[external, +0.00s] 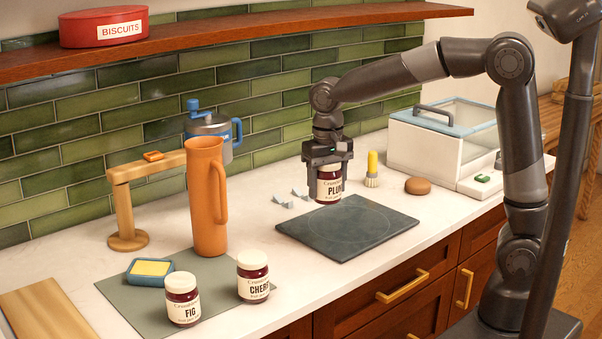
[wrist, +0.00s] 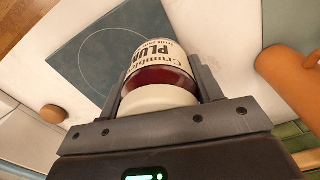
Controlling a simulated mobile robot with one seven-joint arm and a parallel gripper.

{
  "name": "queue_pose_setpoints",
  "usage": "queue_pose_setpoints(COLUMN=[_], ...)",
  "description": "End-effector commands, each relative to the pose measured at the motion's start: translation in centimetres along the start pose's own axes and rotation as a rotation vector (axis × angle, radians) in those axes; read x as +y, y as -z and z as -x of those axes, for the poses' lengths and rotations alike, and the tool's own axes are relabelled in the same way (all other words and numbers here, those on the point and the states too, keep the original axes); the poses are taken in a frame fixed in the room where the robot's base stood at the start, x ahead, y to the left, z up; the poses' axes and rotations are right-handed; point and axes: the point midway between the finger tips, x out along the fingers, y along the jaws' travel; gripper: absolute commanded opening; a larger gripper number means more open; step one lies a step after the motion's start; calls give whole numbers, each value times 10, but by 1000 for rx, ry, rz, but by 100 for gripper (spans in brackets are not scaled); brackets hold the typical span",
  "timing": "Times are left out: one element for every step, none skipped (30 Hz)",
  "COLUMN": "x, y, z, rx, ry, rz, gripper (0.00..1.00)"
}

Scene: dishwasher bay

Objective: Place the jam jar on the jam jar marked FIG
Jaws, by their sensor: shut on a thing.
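My gripper (external: 328,160) is shut on a jam jar marked PLUM (external: 329,186) and holds it upright above the far edge of the dark square plate. The wrist view shows the PLUM jar (wrist: 158,72) between the two fingers (wrist: 160,85), with its pale lid towards the camera. A jam jar marked FIG (external: 183,300) stands on the grey-green mat at the front left, with a white lid. A jar whose label begins CHER (external: 252,276) stands on the mat just right of the FIG jar. The PLUM jar is apart from both.
The dark plate (external: 345,240) is bare. A tall orange pitcher (external: 206,200) and a blue butter dish (external: 149,272) stand on the mat (external: 210,308) behind the jars. A wooden stand (external: 124,210), blue-lidded jug (external: 228,130), brush (external: 372,172) and white bin (external: 430,140) stand farther back.

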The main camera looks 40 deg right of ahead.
Motion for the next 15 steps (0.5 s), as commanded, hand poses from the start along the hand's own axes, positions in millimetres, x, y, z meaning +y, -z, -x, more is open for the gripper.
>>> queue_pose_setpoints(x=[-1,-1,0,0,0,0,0,0,0,0,0,0,0,0,-9], y=[1,1,1,1,1,1,1,1,1,1,1,0,1,0,2], z=[16,26,41,52,63,75,84,93,102,110,117,125,131,138,136], rx=[7,7,8,8,8,6,7,6,5,6,5,4,5,4,1], ry=[6,5,6,6,6,5,5,5,4,4,4,3,4,3,1], rz=[0,0,-1,-1,-1,-1,-1,-1,-1,-1,0,0,0,0,4], gripper=[19,19,19,19,19,19,19,19,19,19,19,19,19,19,19])
